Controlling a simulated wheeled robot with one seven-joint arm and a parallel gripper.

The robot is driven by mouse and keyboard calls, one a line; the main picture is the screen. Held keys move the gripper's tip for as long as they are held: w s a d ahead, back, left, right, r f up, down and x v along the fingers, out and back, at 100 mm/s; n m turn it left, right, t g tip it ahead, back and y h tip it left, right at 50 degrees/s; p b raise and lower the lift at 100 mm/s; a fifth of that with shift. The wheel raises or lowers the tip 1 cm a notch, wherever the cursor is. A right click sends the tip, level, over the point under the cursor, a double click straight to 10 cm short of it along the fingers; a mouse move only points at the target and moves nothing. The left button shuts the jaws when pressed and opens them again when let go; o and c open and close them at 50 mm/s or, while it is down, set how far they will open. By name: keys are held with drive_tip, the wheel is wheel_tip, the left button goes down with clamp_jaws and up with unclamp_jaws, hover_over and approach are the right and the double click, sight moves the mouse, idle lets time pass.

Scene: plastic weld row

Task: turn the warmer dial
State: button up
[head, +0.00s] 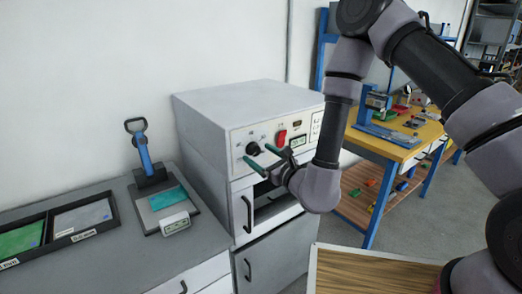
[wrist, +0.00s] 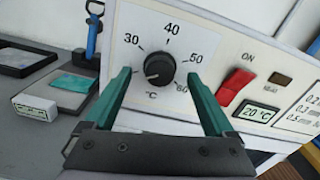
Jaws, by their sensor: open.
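The warmer (head: 215,105) is a light grey box on the grey cabinet. Its black dial (wrist: 159,69) sits on the front panel with marks from 30 to 60 °C around it; it also shows in the head view (head: 253,149). My gripper (wrist: 160,78) has green fingers, spread open, one at the left and one at the right of the dial in the wrist view. I cannot tell if either finger touches it. In the head view my gripper (head: 262,156) is in front of the panel by the dial. The dial's pointer is too small to read surely.
A red switch (wrist: 236,89) marked ON and a display (wrist: 259,113) reading 20 °C are right of the dial. A blue-handled press (head: 147,160) and trays (head: 82,219) stand left. A workbench (head: 391,148) is at the right.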

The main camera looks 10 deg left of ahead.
drive_tip(key=shift+w+a, duration=0.1)
drive_tip(key=shift+c, duration=0.3)
drive_tip(key=c, duration=1.3)
